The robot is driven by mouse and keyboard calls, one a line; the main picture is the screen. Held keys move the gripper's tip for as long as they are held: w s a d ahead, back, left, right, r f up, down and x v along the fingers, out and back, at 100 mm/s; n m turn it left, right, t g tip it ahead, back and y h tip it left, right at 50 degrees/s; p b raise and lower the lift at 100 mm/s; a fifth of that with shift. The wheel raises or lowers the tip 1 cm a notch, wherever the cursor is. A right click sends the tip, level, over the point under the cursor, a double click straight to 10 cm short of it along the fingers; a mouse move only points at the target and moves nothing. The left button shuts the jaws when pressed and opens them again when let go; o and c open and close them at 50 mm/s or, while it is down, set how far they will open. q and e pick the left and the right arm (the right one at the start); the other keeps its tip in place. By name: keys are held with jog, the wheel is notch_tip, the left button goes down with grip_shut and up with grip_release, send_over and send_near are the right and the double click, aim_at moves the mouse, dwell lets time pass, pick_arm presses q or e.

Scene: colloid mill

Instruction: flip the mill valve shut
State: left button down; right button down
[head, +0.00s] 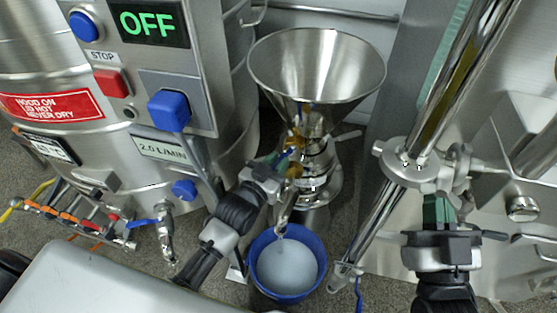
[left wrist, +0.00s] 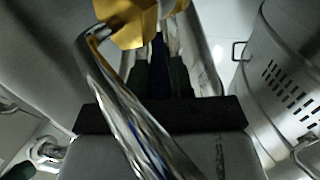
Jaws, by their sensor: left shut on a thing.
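The mill (head: 315,188) stands under a steel funnel hopper (head: 318,70). Its valve shows yellow-gold metal (head: 294,170) and a dark blue handle (left wrist: 158,58), mostly hidden by my gripper. My left gripper (head: 285,158) reaches in from the lower left and is shut on the blue valve handle. In the left wrist view, its dark fingers (left wrist: 162,70) close around the handle below the yellow part (left wrist: 130,22). The handle's exact angle is hard to tell. My right gripper (head: 437,205) is at a steel clamp fitting on a slanted pipe; its finger gap is unclear.
A blue bucket (head: 255,262) with pale liquid stands below a curved steel spout (head: 283,222). A control cabinet (head: 215,65) with a green OFF display (head: 147,23) is at the left. The slanted steel pipe (head: 455,80) rises at right. A bent steel tube (left wrist: 130,115) crosses the wrist view.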

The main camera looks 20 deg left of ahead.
pick_arm(q)
jog(key=shift+a, duration=0.1)
jog(key=c, duration=1)
grip_release()
jog(key=shift+s, duration=0.15)
jog(key=shift+s+a, duration=0.1)
jog(key=shift+s, duration=0.2)
jog(key=shift+p+v, duration=1.4)
jog(key=shift+v, duration=3.5)
pick_arm(e)
notch_tip(320, 180, down, 8)
jog(key=d+g+h, duration=0.1)
jog(key=g+h, duration=0.1)
jog(key=g, duration=0.5)
jog(key=shift+d+f+h, duration=0.15)
jog(key=shift+d+h, duration=0.1)
jog(key=shift+h, duration=0.05)
